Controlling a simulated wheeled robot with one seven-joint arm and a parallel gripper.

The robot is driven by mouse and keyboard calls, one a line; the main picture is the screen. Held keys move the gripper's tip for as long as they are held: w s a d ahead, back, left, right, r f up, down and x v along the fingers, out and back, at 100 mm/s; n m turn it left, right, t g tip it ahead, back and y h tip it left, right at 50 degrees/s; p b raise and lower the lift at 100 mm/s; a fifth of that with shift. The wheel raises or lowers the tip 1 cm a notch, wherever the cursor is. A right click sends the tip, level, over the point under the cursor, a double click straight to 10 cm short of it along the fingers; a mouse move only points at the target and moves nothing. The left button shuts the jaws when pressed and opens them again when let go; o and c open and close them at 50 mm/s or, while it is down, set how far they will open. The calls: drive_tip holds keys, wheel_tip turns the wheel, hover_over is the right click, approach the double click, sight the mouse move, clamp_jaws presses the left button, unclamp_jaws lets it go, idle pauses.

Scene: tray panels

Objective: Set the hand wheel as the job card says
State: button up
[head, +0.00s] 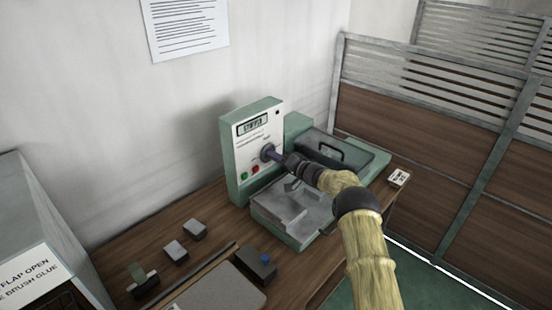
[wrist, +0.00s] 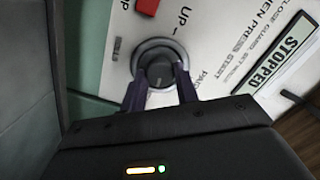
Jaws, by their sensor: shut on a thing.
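The hand wheel (wrist: 160,70) is a dark round knob with a grey ring around it, on the white front panel (head: 255,145) of a green machine. My gripper (wrist: 158,90) has one finger on each side of the knob and is shut on it. In the head view my gripper (head: 273,154) reaches the panel from the right and covers most of the knob.
Red (head: 255,169) and green (head: 244,176) buttons sit below the wheel. A label (wrist: 276,64) beside it reads STOPPED. A clear guard with a black handle (head: 331,151) is right of the panel. Small grey blocks (head: 176,251) and a dark block with a blue knob (head: 257,267) stand on the bench.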

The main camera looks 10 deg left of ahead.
drive_tip(key=shift+f+m, duration=0.2)
drive_tip(key=shift+m, duration=0.6)
drive_tip(key=o, duration=1)
drive_tip(key=shift+r, duration=0.1)
drive_tip(key=shift+d, duration=0.1)
drive_tip(key=b+v, duration=0.2)
drive_tip(key=v, duration=1.5)
drive_tip(key=shift+s+d, duration=0.1)
drive_tip(key=shift+d, duration=0.05)
